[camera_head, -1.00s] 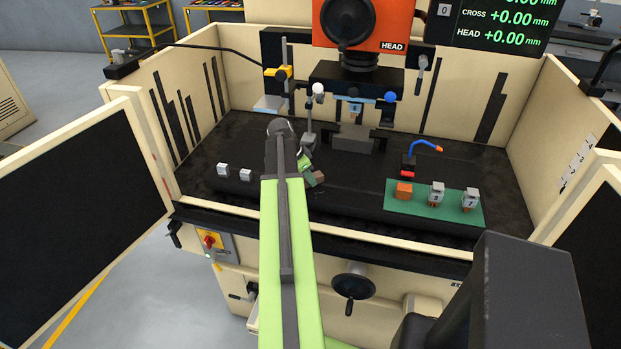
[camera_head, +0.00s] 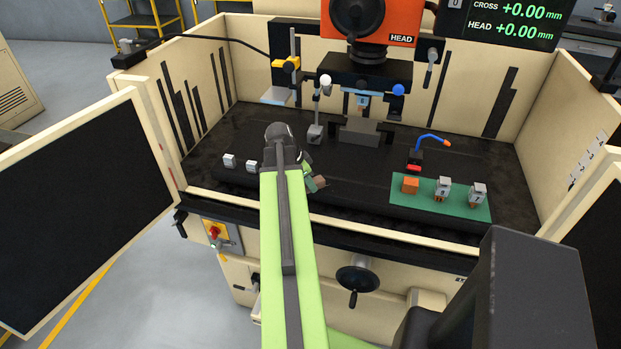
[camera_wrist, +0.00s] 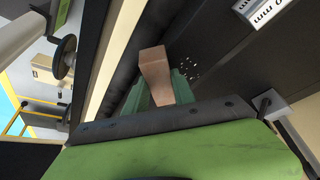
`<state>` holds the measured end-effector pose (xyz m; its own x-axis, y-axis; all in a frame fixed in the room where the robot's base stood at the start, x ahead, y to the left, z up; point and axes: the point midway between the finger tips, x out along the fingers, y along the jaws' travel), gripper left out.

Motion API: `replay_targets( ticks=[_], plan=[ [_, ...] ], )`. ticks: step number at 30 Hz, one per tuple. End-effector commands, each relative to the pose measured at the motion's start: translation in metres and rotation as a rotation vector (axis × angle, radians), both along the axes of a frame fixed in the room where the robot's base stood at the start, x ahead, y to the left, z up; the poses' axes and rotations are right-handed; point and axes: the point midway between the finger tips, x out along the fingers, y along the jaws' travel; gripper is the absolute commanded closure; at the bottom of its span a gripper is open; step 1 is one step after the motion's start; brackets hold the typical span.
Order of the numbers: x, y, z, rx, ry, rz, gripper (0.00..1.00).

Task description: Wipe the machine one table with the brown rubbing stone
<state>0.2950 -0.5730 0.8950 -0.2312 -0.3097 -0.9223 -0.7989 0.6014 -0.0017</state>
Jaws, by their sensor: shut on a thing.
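The brown rubbing stone (camera_wrist: 154,72) is a small brown block between the green fingers of my gripper (camera_wrist: 160,88) in the wrist view. My gripper is shut on it. In the head view the stone (camera_head: 316,184) shows at the end of my gripper (camera_head: 309,177), partly hidden by my arm. It is over the front part of the dark machine table (camera_head: 350,190), left of centre. I cannot tell whether the stone touches the surface. In the wrist view, pale specks (camera_wrist: 188,70) lie on the dark surface right of the stone.
A green mat (camera_head: 425,203) at the right holds an orange block (camera_head: 410,185) and two small electrodes (camera_head: 443,187) (camera_head: 477,194). Two white blocks (camera_head: 229,160) (camera_head: 252,166) stand at the left. A magnetic-base stand (camera_head: 315,133) and the orange head (camera_head: 375,22) are behind. Cream walls enclose the sides.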

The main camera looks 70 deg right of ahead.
Motion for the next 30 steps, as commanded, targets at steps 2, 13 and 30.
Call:
replay_targets(
  ticks=[2, 13, 30],
  plan=[
    [0.000, 0.005, -0.002, 0.006, -0.002, -0.002, 1.00],
    [0.015, 0.006, 0.001, 0.006, -0.004, -0.001, 1.00],
    [0.020, -0.030, 0.001, 0.004, -0.002, -0.001, 1.00]
  ],
)
